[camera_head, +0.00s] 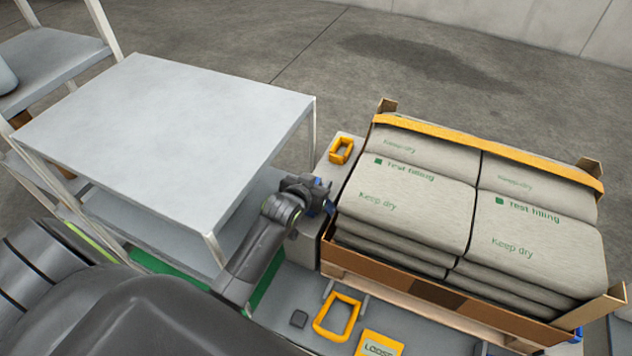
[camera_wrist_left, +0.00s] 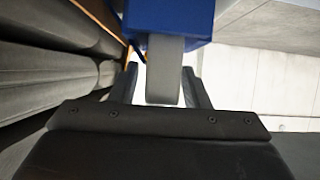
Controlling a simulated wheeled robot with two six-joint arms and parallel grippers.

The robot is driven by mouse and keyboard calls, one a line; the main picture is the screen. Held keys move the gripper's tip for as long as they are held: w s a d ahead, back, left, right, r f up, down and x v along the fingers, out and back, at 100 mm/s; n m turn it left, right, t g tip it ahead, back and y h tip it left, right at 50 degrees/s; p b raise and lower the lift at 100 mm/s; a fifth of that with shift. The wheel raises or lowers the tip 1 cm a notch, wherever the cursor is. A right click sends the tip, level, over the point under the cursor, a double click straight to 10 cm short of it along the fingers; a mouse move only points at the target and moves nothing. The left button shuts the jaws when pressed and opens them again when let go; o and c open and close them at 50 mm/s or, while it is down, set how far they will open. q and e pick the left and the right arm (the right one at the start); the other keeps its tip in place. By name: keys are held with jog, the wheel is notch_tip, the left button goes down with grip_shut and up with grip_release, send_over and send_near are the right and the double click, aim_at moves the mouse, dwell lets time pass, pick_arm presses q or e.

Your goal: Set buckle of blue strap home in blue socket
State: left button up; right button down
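My left gripper (camera_head: 322,196) is at the left end of the wooden-sided crate (camera_head: 440,292), by a small blue part (camera_head: 329,208). In the left wrist view a blue block (camera_wrist_left: 168,18) lies just beyond the fingers of my left gripper (camera_wrist_left: 163,82). A grey strip (camera_wrist_left: 165,72) comes from the block and lies between the fingers. A pale gap shows beside its left edge. I cannot tell whether the fingers press on anything, or which blue part is buckle or socket. Another blue piece (camera_head: 578,335) shows at the crate's right front corner. My right gripper is not in view.
Several grey sacks (camera_head: 405,205) fill the crate, with an orange strap (camera_head: 480,145) across the back. A bare grey table (camera_head: 165,125) stands left. Orange frames (camera_head: 337,317) (camera_head: 341,151) and an orange label (camera_head: 380,344) lie near the crate. Floor behind is clear.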

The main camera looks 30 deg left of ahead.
pick_arm(q)
jog(key=shift+r, duration=0.2)
jog(key=v, duration=1.2)
jog(key=shift+p, duration=0.4)
jog(key=shift+f, duration=0.1)
